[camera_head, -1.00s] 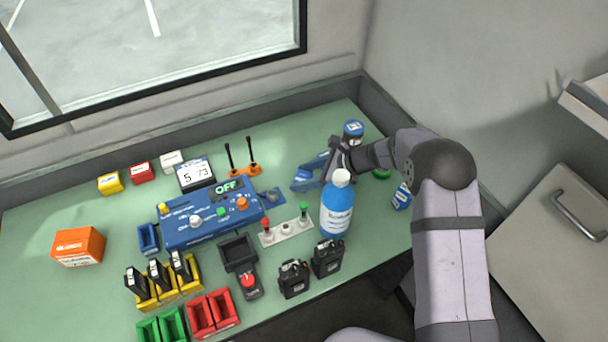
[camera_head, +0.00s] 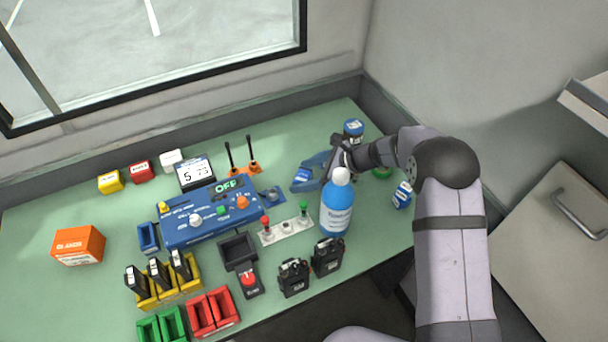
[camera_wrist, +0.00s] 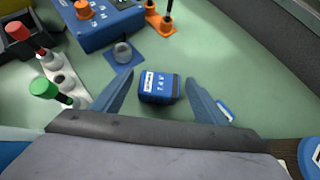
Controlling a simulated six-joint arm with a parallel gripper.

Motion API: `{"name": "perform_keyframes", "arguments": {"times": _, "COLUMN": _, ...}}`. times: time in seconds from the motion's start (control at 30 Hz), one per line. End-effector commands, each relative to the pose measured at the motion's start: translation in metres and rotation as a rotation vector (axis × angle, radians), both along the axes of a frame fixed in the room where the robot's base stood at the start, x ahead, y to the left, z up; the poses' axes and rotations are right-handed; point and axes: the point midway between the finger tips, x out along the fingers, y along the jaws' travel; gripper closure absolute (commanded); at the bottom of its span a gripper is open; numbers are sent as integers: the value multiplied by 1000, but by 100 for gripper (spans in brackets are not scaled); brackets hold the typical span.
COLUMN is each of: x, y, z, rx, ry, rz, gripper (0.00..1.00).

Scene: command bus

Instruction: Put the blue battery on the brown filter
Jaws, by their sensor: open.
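The blue battery (camera_wrist: 160,88), a small dark block with a blue face and white markings, lies on the green desk between my gripper's fingers in the wrist view. It shows partly in the head view (camera_head: 302,175). My gripper (camera_wrist: 160,93) is open, one blue finger on each side of the battery with gaps visible. It also shows in the head view (camera_head: 306,174), behind the bottle. A can with a blue-and-white label (camera_head: 353,130) stands by the back wall; the wrist view shows its brownish top (camera_wrist: 312,142) at the right edge. I cannot tell for sure whether it is the brown filter.
A blue-white bottle (camera_head: 337,205) stands close in front of my gripper. A blue control box (camera_head: 210,215) and orange joysticks (camera_head: 253,168) are to the left. A small blue carton (camera_head: 402,195) sits to the right. Black packs (camera_head: 293,278) line the front edge.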

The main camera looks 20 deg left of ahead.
Motion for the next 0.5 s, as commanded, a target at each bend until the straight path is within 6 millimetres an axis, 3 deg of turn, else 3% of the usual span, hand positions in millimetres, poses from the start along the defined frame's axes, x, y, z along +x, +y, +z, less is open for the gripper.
{"name": "perform_keyframes", "arguments": {"times": 0.5, "x": 1, "y": -66, "z": 55, "rx": 0, "ry": -3, "rz": -3, "gripper": 33}}
